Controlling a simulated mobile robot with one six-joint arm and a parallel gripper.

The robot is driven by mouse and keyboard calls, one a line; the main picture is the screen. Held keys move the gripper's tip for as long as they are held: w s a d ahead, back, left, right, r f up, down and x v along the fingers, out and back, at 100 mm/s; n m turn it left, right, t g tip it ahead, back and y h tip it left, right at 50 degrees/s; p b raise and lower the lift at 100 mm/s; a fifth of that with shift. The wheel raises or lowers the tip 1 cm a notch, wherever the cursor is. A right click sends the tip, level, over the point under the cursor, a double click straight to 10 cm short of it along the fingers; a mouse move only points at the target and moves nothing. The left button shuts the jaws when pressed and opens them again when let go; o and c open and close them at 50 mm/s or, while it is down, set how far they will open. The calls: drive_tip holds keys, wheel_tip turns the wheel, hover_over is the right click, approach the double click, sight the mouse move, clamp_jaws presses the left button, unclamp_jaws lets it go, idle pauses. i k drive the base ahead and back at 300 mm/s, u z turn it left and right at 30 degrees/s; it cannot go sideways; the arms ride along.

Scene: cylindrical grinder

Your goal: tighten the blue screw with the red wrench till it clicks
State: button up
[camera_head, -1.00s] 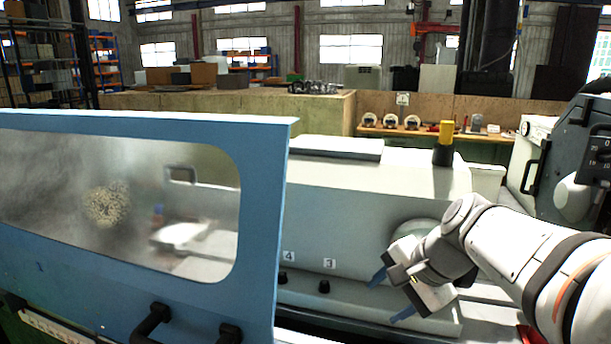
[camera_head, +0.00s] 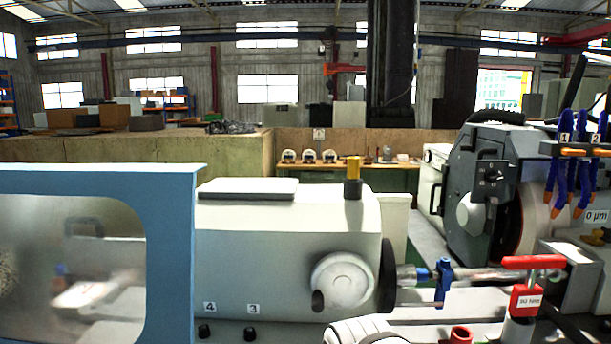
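A red T-shaped handle, which looks like the red wrench (camera_head: 534,262), stands upright at the lower right. Its shaft goes down to a red block (camera_head: 526,301) with a white label that is hard to read. My gripper is out of view; only a white link of my arm shows at the bottom edge.
The blue guard door (camera_head: 180,180) with its window fills the left. The white machine housing with a round handwheel (camera_head: 342,280) is in the middle. A small red cylindrical piece (camera_head: 460,335) is at the bottom. Blue hoses (camera_head: 562,165) and the grinding wheel are at the right.

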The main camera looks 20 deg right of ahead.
sight(526, 299)
drive_tip(key=z, duration=0.35)
drive_tip(key=k, duration=1.2)
drive_tip(key=z, duration=1.2)
drive_tip(key=i, duration=1.15)
drive_tip(key=u, duration=0.5)
